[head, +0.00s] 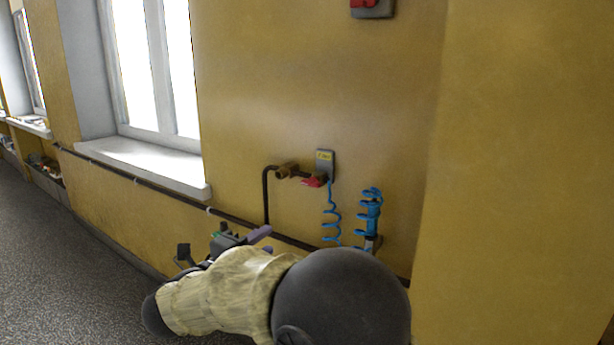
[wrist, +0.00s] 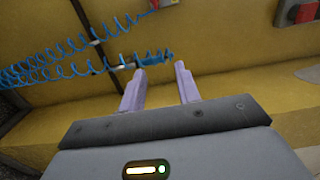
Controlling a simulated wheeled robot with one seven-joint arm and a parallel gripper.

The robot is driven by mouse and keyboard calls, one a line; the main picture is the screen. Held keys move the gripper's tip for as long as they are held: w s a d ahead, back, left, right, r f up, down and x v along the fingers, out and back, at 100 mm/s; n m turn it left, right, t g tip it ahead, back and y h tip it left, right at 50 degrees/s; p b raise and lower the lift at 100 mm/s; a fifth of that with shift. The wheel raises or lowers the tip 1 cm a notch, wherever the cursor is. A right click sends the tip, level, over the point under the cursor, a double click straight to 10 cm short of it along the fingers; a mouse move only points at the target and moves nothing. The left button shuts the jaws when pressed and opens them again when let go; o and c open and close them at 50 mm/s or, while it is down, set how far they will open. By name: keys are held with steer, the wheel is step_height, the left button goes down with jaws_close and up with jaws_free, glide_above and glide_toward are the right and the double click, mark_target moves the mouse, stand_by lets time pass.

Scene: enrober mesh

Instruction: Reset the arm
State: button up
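My arm, in a cream sleeve with a dark round joint, reaches across the bottom of the head view. My gripper (wrist: 159,88) shows in the wrist view with two pale purple fingers held apart and nothing between them. In the head view one purple finger of my gripper (head: 258,235) shows low in front of the wall, and the rest is partly hidden by the arm. The blue coiled hose (wrist: 75,48) hangs beyond the fingers in the wrist view, and I cannot tell its exact distance from them.
In the head view the blue coil (head: 330,212) hangs below a valve with a red handle (head: 314,182). A dark pipe (head: 130,175) runs along the yellow wall under the window sill (head: 150,165). A red switch box (head: 371,7) is high up. Grey floor (head: 60,270) lies open at left.

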steer(key=w+d+f+n+t+y, duration=0.1)
steer(key=w+d+f+n+y, duration=0.4)
steer(key=n+y, duration=0.45)
steer(key=d+f+n+g+y, duration=0.1)
steer(key=d+f+n+g, duration=0.3)
steer(key=n, duration=0.3)
steer(key=s+d+f+n+g, duration=0.45)
steer(key=s+d+f, duration=0.25)
steer(key=s, duration=0.4)
steer(key=s+d+f+n+g, duration=0.3)
steer(key=s+d+f+g, duration=0.2)
steer(key=s+d+f, duration=0.4)
steer(key=w+a+p+v, duration=0.1)
steer(key=w+p+v, duration=0.1)
steer(key=p+v, duration=1.1)
steer(key=w+a+r+p+v, duration=0.1)
steer(key=w+p+v, duration=0.1)
steer(key=p+v, duration=1.2)
steer(key=shift+a+r+h+p, duration=0.3)
steer(key=shift+a+r+h, duration=0.2)
steer(key=shift+r, duration=0.45)
